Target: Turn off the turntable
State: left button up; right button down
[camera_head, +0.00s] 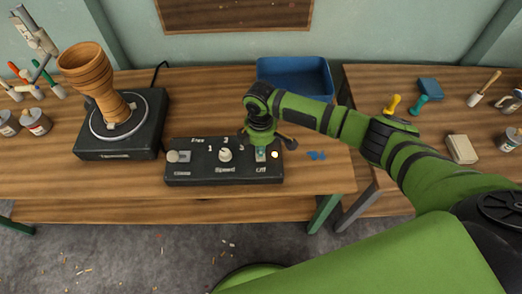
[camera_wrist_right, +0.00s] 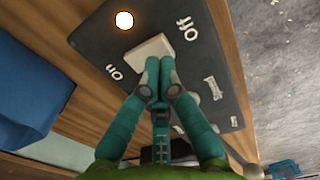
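The black control box (camera_head: 215,178) sits on the wooden table, with a knob (camera_head: 225,155) marked Speed in its middle. The turntable (camera_head: 120,147) stands to its left and carries a wooden goblet form (camera_head: 92,80), slightly tilted in view. My right gripper (camera_head: 261,150) is over the box's right end. In the right wrist view, its teal fingers (camera_wrist_right: 160,66) are together at the pale on/off switch (camera_wrist_right: 144,57), overlapping its edge; contact is unclear. The switch lies between the words On and Off. A lamp (camera_wrist_right: 124,20) beside it glows. My left gripper is not seen.
A blue bin (camera_head: 296,72) stands behind the right gripper. Cans (camera_head: 35,122) and brushes are at the far left. A second table at right holds stamps, a pale block (camera_head: 462,149) and a mug.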

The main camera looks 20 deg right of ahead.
jog(key=shift+f+b, duration=0.75)
jog(key=shift+f, duration=0.5)
dwell(0.8)
jog(key=shift+s, duration=0.1)
jog(key=shift+r+p, duration=0.7)
jog(key=shift+p, duration=0.15)
notch_tip(320, 180, up, 6)
jog(key=p, duration=0.6)
jog(key=shift+f, duration=0.1)
jog(key=shift+f, duration=0.1)
